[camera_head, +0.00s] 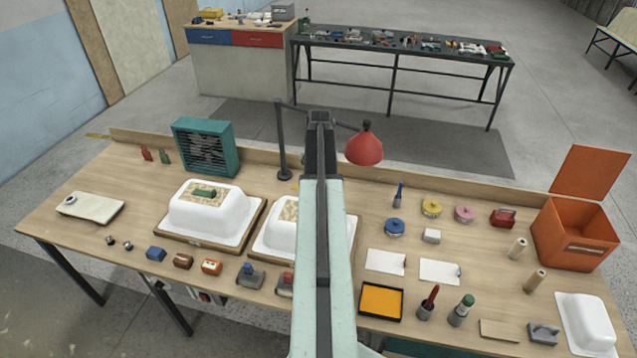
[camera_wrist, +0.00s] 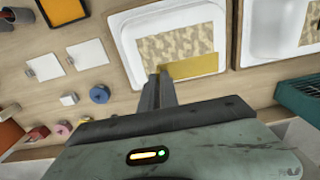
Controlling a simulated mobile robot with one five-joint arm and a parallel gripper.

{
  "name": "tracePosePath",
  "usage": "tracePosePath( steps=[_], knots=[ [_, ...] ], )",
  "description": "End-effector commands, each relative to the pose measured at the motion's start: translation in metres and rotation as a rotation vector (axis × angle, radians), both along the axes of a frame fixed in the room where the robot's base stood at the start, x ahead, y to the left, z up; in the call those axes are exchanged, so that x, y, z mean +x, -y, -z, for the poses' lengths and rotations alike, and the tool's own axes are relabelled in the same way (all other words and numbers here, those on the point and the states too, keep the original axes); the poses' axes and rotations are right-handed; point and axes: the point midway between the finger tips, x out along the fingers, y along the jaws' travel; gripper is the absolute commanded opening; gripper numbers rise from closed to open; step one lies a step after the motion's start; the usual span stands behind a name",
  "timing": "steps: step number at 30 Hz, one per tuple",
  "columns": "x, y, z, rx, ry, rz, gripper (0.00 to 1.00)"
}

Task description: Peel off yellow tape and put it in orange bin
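In the wrist view a strip of yellow tape (camera_wrist: 195,66) lies along the near edge of a camouflage-patterned patch (camera_wrist: 178,43) on a white tub shell (camera_wrist: 127,38). My gripper (camera_wrist: 160,72) has its two fingers close together, with the tips at the tape's left end. I cannot tell whether they pinch it. In the head view my arm hides the gripper and part of this shell (camera_head: 268,238); the strip is not visible there. The orange bin (camera_head: 560,244) stands at the right end of the bench with its lid (camera_head: 590,172) raised.
A second white shell (camera_head: 205,222) sits left of this one. A red lamp (camera_head: 364,148) stands behind my arm. Several tape rolls, including a yellow one (camera_head: 431,207), white cards (camera_head: 440,271), a yellow tray (camera_head: 381,301) and wooden cylinders (camera_head: 535,280) lie between the shell and the bin.

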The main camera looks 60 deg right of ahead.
Motion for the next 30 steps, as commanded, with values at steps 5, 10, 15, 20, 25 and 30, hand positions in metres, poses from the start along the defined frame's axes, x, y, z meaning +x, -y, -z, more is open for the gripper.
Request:
tracePosePath(
  steps=[5, 10, 15, 20, 25, 30],
  knots=[
    [0.0, 0.0, -0.011, 0.0, 0.0, 0.0, 0.0],
    [0.0, 0.0, -0.019, 0.0, 0.0, 0.0, 0.0],
    [0.0, 0.0, -0.027, 0.0, 0.0, 0.0, 0.0],
    [0.0, 0.0, -0.034, 0.0, 0.0, 0.0, 0.0],
    [0.0, 0.0, -0.042, 0.0, 0.0, 0.0, 0.0],
    [0.0, 0.0, -0.05, 0.0, 0.0, 0.0, 0.0]
  ],
)
